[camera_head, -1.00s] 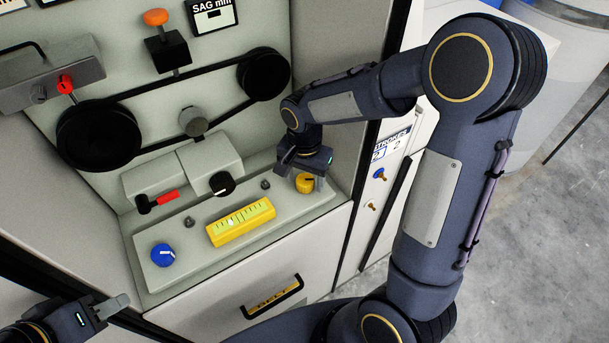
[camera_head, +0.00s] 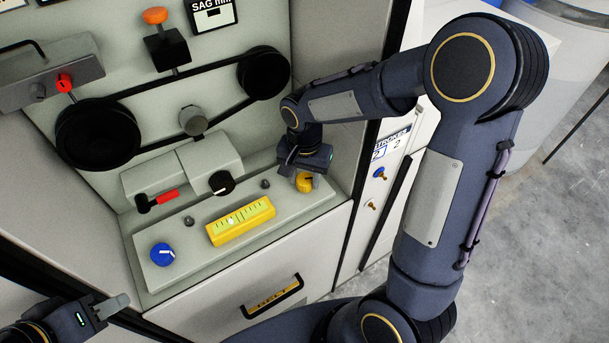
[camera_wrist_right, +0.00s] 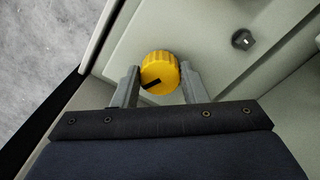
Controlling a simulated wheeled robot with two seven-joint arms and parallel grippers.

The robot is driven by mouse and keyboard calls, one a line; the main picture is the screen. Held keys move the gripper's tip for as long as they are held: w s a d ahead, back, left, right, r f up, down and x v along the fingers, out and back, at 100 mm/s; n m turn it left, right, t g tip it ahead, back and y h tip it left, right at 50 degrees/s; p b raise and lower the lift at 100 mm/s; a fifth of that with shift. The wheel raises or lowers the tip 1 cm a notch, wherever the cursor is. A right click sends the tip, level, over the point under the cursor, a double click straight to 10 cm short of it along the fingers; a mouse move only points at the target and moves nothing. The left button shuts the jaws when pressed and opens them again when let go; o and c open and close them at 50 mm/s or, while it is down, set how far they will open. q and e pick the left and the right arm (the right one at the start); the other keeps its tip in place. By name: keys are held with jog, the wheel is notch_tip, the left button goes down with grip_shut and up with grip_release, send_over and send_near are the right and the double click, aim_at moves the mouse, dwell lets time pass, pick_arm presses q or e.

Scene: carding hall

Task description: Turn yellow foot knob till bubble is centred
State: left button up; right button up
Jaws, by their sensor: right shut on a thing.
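The yellow foot knob (camera_head: 304,183) sits at the right end of the pale raised panel. In the right wrist view the knob (camera_wrist_right: 160,72) has a black mark pointing lower left. My right gripper (camera_head: 303,174) is shut on the knob, with one finger on each side of it in the wrist view (camera_wrist_right: 160,86). The yellow spirit level (camera_head: 241,222) lies mid-panel; its pale bubble (camera_head: 231,221) appears left of the vial's middle. My left gripper (camera_head: 114,305) is at the lower left, away from the panel; its finger opening is not clear.
A blue knob (camera_head: 162,254) sits at the panel's left end. A black knob (camera_head: 222,183) and red-handled lever (camera_head: 166,197) are behind the level. A drawer handle (camera_head: 272,297) is below. Small grey studs (camera_head: 265,184) stand on the panel.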

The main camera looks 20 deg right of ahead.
aim_at(306, 178)
jog(key=n, duration=0.5)
jog(key=shift+b, duration=0.35)
jog(key=n, duration=0.4)
jog(key=shift+d+n, duration=0.1)
jog(key=shift+n, duration=0.2)
jog(key=n, duration=0.4)
jog(key=shift+r+n, duration=0.1)
jog(key=shift+n, duration=0.2)
jog(key=n, duration=0.4)
jog(key=shift+w+d, duration=0.1)
jog(key=shift+n, duration=0.3)
jog(key=o, duration=1)
notch_tip(306, 178, up, 8)
jog(key=shift+f, duration=0.15)
